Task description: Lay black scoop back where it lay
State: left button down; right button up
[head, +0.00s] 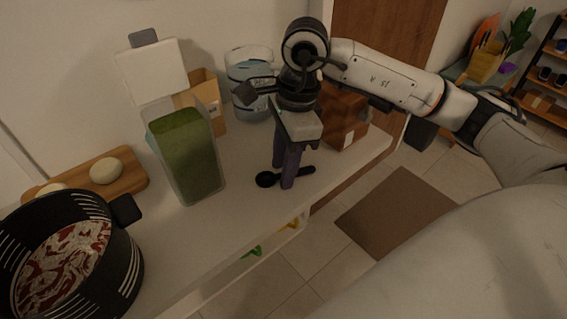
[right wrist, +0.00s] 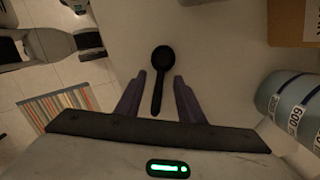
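The black scoop (head: 266,180) lies flat on the white counter (head: 235,215), near its front edge. In the right wrist view the scoop (right wrist: 163,62) has its round bowl just beyond the fingertips and its handle running back between the fingers. My right gripper (head: 284,177) points down over the scoop. In the right wrist view the right gripper (right wrist: 162,78) is open, with a gap between each finger and the handle. In the head view the fingers hide part of the handle. My left gripper is in neither view.
A green-filled dispenser (head: 185,155) stands left of my right gripper. A clear blue-banded jar (head: 250,85) and cardboard boxes (head: 345,125) stand behind. A black pot (head: 120,270) and a wooden board (head: 130,180) are at the left. The counter around the scoop is clear.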

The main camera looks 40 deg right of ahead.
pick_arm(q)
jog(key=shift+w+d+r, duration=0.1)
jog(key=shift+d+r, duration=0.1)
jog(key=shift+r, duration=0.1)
pick_arm(e)
notch_tip(320, 180, up, 10)
jog(key=d, duration=0.1)
jog(key=shift+s+r, duration=0.15)
jog(key=shift+s, duration=0.15)
jog(key=shift+d, duration=0.1)
